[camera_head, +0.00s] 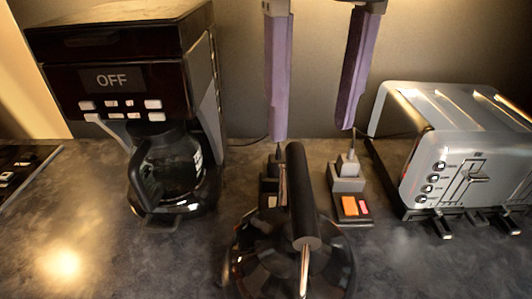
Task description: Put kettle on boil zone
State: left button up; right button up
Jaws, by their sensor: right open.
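The dark, glossy kettle (262,262) stands on the counter at the bottom centre, its lower part cut off by the frame edge. Its thick black handle (300,195) arches over the top, held by metal posts. My right gripper (312,135) comes down from the top with two long purple fingers spread well apart. It is open and empty; its fingertips appear above and behind the kettle handle in the picture, with a clear gap. My left gripper is not in view. I cannot make out a marked boil zone.
A coffee maker (120,80) reading OFF, with a glass pot, stands left of the kettle. A silver toaster (455,150) stands at right. A plug strip (350,205) with coloured switches lies behind the kettle. A dark panel (20,165) with knobs lies far left. The front left counter is clear.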

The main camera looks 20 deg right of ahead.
aim_at(300, 179)
jog(key=m, duration=0.3)
jog(key=shift+f, duration=0.15)
jog(key=shift+m, duration=0.3)
notch_tip(300, 179, down, 4)
jog(key=shift+f+p, duration=0.1)
jog(key=shift+p, duration=0.7)
jog(key=shift+s+a+f, duration=0.1)
jog(key=shift+f, duration=0.25)
jog(key=f+p, duration=0.1)
jog(key=f, duration=0.1)
jog(key=f+p, duration=0.1)
jog(key=shift+a+f, duration=0.2)
jog(key=shift+f, duration=0.65)
pick_arm(q)
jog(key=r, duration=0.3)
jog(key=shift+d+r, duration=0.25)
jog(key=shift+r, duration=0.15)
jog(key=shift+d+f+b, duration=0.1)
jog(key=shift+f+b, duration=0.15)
jog(key=shift+b, duration=0.05)
pick_arm(e)
jog(key=shift+f, duration=0.25)
